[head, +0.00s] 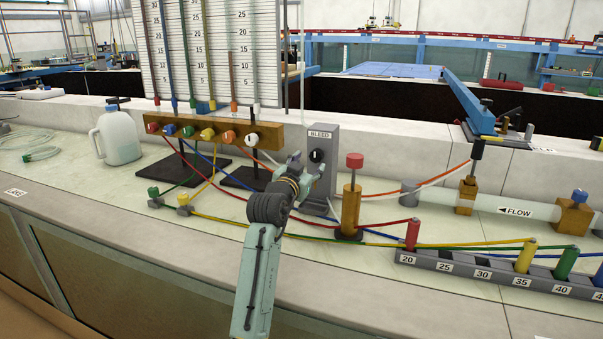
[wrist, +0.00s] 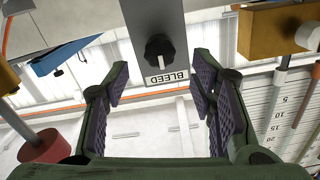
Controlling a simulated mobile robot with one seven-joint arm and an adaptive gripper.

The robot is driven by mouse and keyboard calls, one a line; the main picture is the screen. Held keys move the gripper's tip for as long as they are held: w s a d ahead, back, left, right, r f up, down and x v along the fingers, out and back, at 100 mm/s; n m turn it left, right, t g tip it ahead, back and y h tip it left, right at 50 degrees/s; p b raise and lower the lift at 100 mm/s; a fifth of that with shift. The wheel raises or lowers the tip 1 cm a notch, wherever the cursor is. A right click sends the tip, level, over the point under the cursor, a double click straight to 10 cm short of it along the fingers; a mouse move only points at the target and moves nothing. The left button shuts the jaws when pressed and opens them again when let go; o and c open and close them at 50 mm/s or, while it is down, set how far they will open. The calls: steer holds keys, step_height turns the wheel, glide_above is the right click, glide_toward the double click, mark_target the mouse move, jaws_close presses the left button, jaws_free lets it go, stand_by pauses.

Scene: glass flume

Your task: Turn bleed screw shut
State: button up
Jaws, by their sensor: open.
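The bleed screw is a black knob (head: 317,155) on the front of a grey upright box (head: 325,178) labelled BLEED. In the wrist view the knob (wrist: 160,50) and the box (wrist: 154,22) appear upside down, with a small white line on the knob. My gripper (head: 308,163) is just in front of the box, close to the knob. In the wrist view my gripper's fingers (wrist: 160,76) are wide apart and empty, and the knob shows between and beyond their tips. I see no contact with it.
A red-capped brass post (head: 351,195) stands close right of the box. A wooden valve manifold (head: 215,132) with coloured knobs is at left. Coloured tubes run across the bench to a numbered rack (head: 480,272). A jug (head: 117,135) stands far left.

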steer(key=v, duration=0.5)
steer(key=shift+s+a, duration=0.1)
steer(key=shift+s, duration=0.15)
